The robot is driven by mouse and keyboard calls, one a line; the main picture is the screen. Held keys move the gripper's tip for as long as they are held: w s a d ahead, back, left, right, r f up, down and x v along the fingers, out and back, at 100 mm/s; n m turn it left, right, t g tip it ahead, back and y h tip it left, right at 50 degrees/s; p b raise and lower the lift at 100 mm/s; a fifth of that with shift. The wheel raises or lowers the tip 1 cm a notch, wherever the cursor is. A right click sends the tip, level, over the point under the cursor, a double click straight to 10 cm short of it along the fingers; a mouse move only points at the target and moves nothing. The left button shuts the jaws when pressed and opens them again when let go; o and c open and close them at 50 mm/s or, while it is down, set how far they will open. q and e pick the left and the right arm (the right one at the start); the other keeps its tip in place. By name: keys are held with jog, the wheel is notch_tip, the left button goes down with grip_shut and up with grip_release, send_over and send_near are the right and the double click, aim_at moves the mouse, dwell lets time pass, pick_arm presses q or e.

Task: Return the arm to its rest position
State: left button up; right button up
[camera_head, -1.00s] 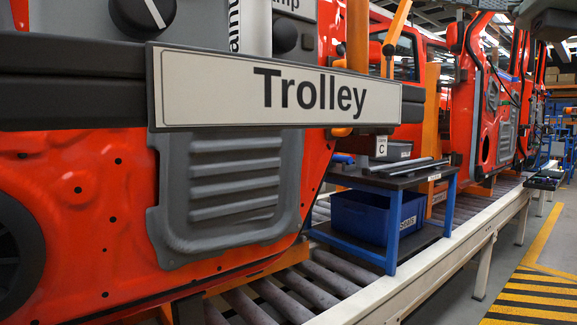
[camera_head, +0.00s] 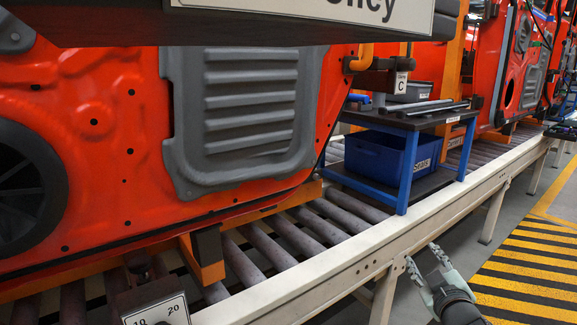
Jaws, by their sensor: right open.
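My right gripper (camera_head: 423,256) shows at the lower right of the head view. Its two pale fingers are spread apart with nothing between them. It is beside the conveyor's cream side rail (camera_head: 345,250), over the grey floor, and its dark wrist runs down out of the picture. My left gripper is not in view.
A red door (camera_head: 110,160) with a grey ribbed panel stands on the roller conveyor (camera_head: 270,245). A blue trolley (camera_head: 402,170) with a blue bin (camera_head: 378,155) stands further along. A sign (camera_head: 330,12) hangs at the top. Yellow-black floor stripes (camera_head: 525,270) lie on the right.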

jog(key=s+a+f+m+g, duration=0.15)
jog(key=s+f+g, duration=0.25)
jog(key=s+f, duration=0.55)
jog(key=s+d+f+m+g, duration=0.1)
jog(key=s+f+m+g, duration=0.15)
jog(key=s+f, duration=0.7)
jog(key=s+a+f+g, duration=0.4)
jog(key=s+f+g, duration=0.3)
jog(key=s+f, duration=0.7)
jog(key=shift+s+f+m+y, duration=0.3)
jog(key=shift+s+f+m, duration=0.1)
jog(key=shift+s, duration=0.45)
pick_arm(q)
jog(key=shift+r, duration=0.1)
pick_arm(e)
jog(key=shift+d, duration=0.1)
